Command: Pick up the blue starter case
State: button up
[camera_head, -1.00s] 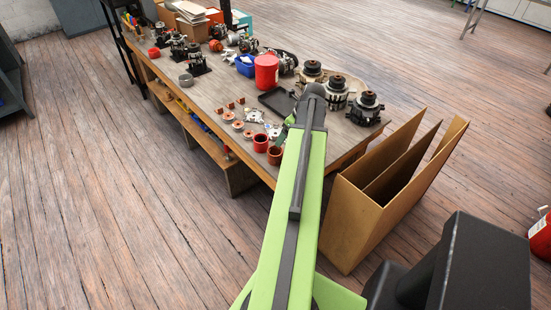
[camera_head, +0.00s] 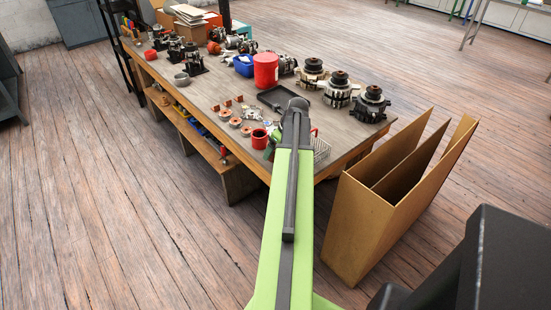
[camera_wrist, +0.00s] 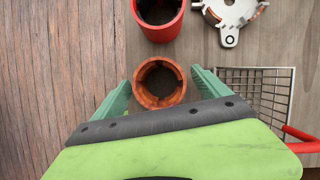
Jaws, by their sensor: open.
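No other blue case shows clearly on the bench top. My gripper (camera_wrist: 160,84) is open, pointing down over the bench's near edge. A copper-orange hollow cylinder (camera_wrist: 142,84) lies between its two green fingers in the wrist view, with gaps visible beside it. In the head view my arm hides that cylinder and most of the gripper. A red cup-like cylinder (camera_wrist: 136,28) stands just beyond it, also seen in the head view (camera_head: 260,138).
A wire basket (camera_wrist: 255,80) with a red handle is close right of the gripper. The workbench (camera_head: 215,98) also holds a red canister (camera_head: 266,70), a dark tray (camera_head: 277,98) and several alternators. A brown divided box (camera_head: 355,225) stands on the floor right of the bench.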

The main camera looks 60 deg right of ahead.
jog(key=shift+w+f, duration=0.1)
jog(key=shift+f, duration=0.1)
jog(key=shift+c, duration=0.4)
grip_shut()
